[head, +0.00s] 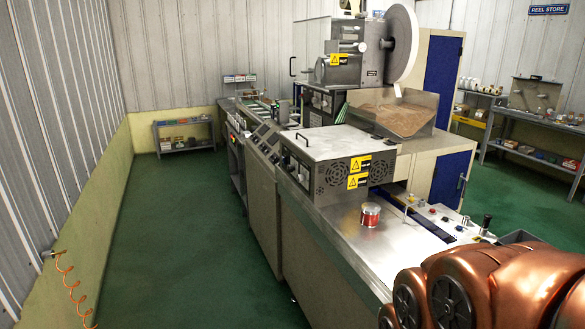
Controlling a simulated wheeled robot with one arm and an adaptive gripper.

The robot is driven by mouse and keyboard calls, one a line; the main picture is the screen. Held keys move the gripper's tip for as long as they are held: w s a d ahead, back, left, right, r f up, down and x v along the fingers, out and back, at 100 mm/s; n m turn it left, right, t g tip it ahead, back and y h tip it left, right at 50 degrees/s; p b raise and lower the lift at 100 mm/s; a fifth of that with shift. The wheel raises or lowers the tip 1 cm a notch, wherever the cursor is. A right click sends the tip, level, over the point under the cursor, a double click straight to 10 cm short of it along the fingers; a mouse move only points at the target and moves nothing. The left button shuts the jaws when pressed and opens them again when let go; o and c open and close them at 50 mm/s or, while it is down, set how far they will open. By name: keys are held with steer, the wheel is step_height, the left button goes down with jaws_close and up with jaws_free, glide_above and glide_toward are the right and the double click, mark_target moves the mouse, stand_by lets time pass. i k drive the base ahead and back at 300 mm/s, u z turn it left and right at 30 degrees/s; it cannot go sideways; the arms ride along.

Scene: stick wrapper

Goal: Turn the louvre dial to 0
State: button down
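I cannot make out for certain which part is the louvre dial, and no number can be read from here. The grey machine box (337,142) has two round slotted vents on its front, a left vent (334,175) and a right vent (379,168), with yellow warning labels between them. A panel (425,213) to the right of the box carries several small knobs and buttons, and a black-topped knob or lever (486,222) stands near its right end. My copper-coloured arm fills the lower right corner. My gripper is not in view.
A red-and-silver can (370,214) stands on the metal worktop (340,217) in front of the box. A large white reel (402,45) sits above a tray (398,112) of brown material.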

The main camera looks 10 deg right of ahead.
mark_target(300, 178)
steer(key=u, duration=0.55)
steer(key=i, duration=0.8)
steer(key=u, duration=0.65)
steer(key=i, duration=1.05)
steer(key=z, duration=0.2)
